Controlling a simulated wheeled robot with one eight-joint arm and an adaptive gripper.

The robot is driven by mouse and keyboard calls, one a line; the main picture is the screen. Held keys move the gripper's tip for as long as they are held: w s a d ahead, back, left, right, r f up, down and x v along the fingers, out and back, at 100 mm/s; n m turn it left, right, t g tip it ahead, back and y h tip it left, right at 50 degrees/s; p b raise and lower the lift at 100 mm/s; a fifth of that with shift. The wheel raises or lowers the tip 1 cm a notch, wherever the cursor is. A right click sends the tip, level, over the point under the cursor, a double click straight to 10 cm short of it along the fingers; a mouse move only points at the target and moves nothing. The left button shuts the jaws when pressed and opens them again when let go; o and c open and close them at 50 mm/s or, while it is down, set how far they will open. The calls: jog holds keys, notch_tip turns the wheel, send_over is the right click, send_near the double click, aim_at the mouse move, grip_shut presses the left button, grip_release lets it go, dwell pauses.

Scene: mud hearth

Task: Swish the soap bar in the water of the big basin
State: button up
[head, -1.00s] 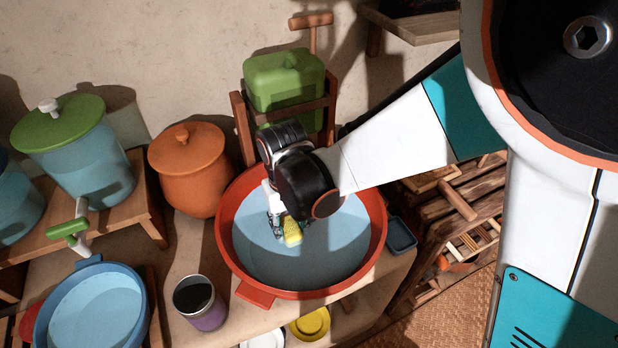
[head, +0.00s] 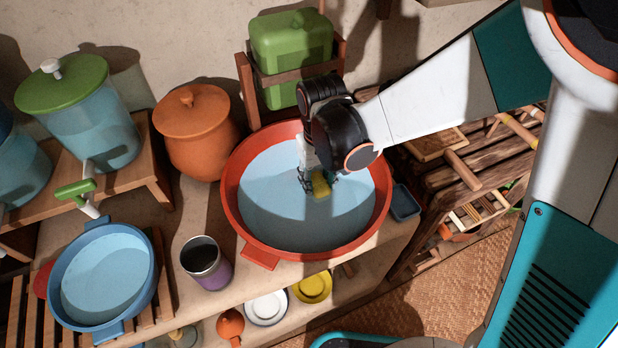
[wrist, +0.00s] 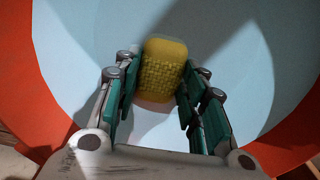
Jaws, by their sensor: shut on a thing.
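The yellow soap bar (head: 320,186) is between the fingers of my gripper (head: 318,180), over the right part of the big basin's water. The big basin (head: 232,185) is red with pale blue water (head: 290,225) in it. In the wrist view my gripper (wrist: 155,100) is shut on the soap bar (wrist: 162,70), whose near face has a woven-looking pattern. The basin's red rim (wrist: 17,70) shows at both sides there. The soap is at or just above the water; I cannot tell whether it touches.
A green container (head: 290,40) in a wooden stand and an orange lidded pot (head: 195,135) stand behind the basin. A purple cup (head: 207,265) stands at its front left, a small blue dish (head: 404,203) at its right. A blue basin (head: 105,285) is further left.

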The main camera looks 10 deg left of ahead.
jog(key=shift+s+a, duration=0.5)
jog(key=shift+a, duration=0.35)
jog(key=shift+s+a, duration=0.55)
jog(key=shift+a, duration=0.3)
jog(key=shift+s+a, duration=0.5)
jog(key=shift+a, duration=0.35)
jog(key=shift+w+d, duration=0.55)
jog(key=shift+d, duration=0.3)
jog(key=shift+w+d, duration=0.5)
jog(key=shift+d, duration=0.35)
jog(key=shift+w+d, duration=0.55)
jog(key=shift+d, duration=0.3)
jog(key=s+a, duration=0.3)
jog(key=a, duration=0.2)
jog(key=shift+s, duration=0.1)
jog(key=shift+w+d, duration=0.55)
jog(key=shift+d, duration=0.3)
jog(key=shift+w+d, duration=0.5)
jog(key=shift+d, duration=0.3)
jog(key=shift+w+d, duration=0.55)
jog(key=shift+d, duration=0.3)
jog(key=s+a, duration=0.3)
jog(key=a, duration=0.2)
